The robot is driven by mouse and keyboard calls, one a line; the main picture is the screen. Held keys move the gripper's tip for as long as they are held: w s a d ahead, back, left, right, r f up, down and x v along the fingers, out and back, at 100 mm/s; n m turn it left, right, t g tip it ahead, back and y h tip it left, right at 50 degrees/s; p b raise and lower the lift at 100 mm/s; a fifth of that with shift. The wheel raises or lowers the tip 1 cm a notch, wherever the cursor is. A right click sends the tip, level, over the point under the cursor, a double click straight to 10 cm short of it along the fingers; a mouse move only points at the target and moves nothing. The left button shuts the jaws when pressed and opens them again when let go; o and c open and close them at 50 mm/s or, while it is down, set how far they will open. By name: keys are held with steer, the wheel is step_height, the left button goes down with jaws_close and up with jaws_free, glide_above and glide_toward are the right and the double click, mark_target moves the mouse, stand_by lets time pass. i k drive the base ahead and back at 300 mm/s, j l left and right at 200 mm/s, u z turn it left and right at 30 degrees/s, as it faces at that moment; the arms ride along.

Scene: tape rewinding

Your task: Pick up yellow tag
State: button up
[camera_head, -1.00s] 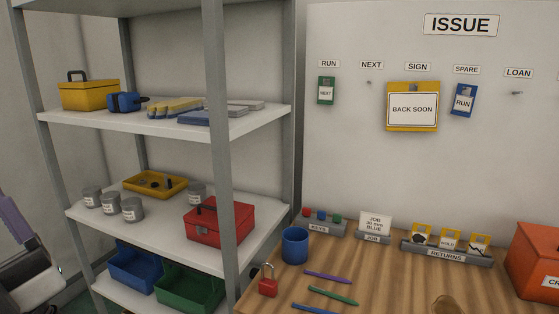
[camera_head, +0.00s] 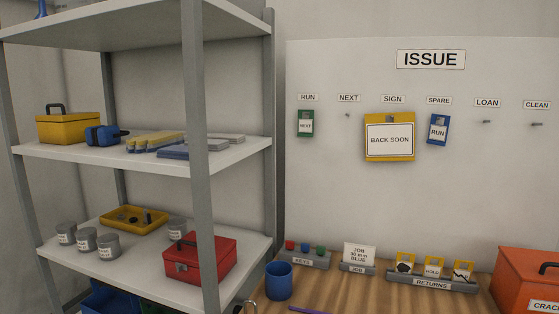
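Several yellow items are in view. A large yellow tag (camera_head: 376,158) with a white "BACK SOON" card hangs on the wall board under the SIGN label. Small yellow tags stand in the grey RETURNS rack (camera_head: 432,286) on the table: a left one (camera_head: 405,259) with a black blob, a middle one (camera_head: 434,262) reading HOLD, and a right one (camera_head: 462,264) with a black crack-like mark. A green tag (camera_head: 305,126) reading NEXT hangs under RUN. A blue tag (camera_head: 438,134) reading RUN hangs under SPARE. My gripper is not in view.
The hooks under NEXT, LOAN and CLEAN are bare. On the wooden table (camera_head: 350,292) are a blue mug (camera_head: 278,280), a KEYS rack (camera_head: 304,259), a JOB card (camera_head: 359,254) and an orange box (camera_head: 527,278). A loaded metal shelf (camera_head: 198,160) stands at left.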

mark_target(434, 271)
steer(key=z, duration=1.35)
